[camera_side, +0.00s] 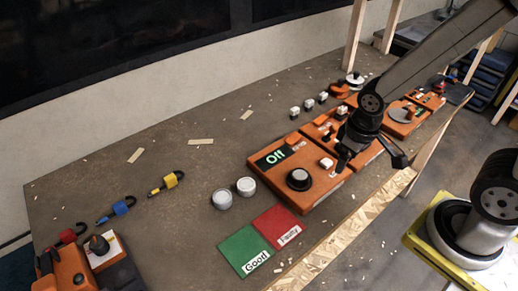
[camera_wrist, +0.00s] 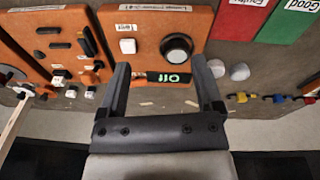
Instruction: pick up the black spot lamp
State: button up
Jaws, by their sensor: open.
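A round black piece with a pale face, which looks like the black spot lamp (camera_side: 298,179), sits on the orange board (camera_side: 319,194) in the side view. In the wrist view the lamp (camera_wrist: 177,47) lies beyond my fingertips, slightly right of centre. My gripper (camera_side: 369,158) is over the right part of the boards, to the right of the lamp in the side view. In the wrist view my gripper (camera_wrist: 160,70) is open, with two dark fingers apart and nothing held between them. The lamp appears uncovered and apart from the fingers.
An "Off" display (camera_side: 274,157) and a white block (camera_side: 326,163) share the lamp's board. More orange boards (camera_side: 402,118) stand behind. Two grey round pieces (camera_side: 233,193), a green plate (camera_side: 243,251) and a red plate (camera_side: 278,227) lie nearby. Padlocks (camera_side: 120,207) are farther left.

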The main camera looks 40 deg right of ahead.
jog(key=s+f+n+g+h, duration=0.2)
jog(key=s+f+n, duration=0.1)
jog(key=s+n, duration=0.1)
jog(key=n+t+h, duration=0.2)
jog(key=n+t, duration=1.1)
jog(key=n, duration=1.3)
send_near(302, 177)
jog(key=shift+x, duration=1.1)
jog(key=shift+f, duration=0.1)
jog(key=shift+x, duration=1.25)
jog(key=shift+d, duration=0.1)
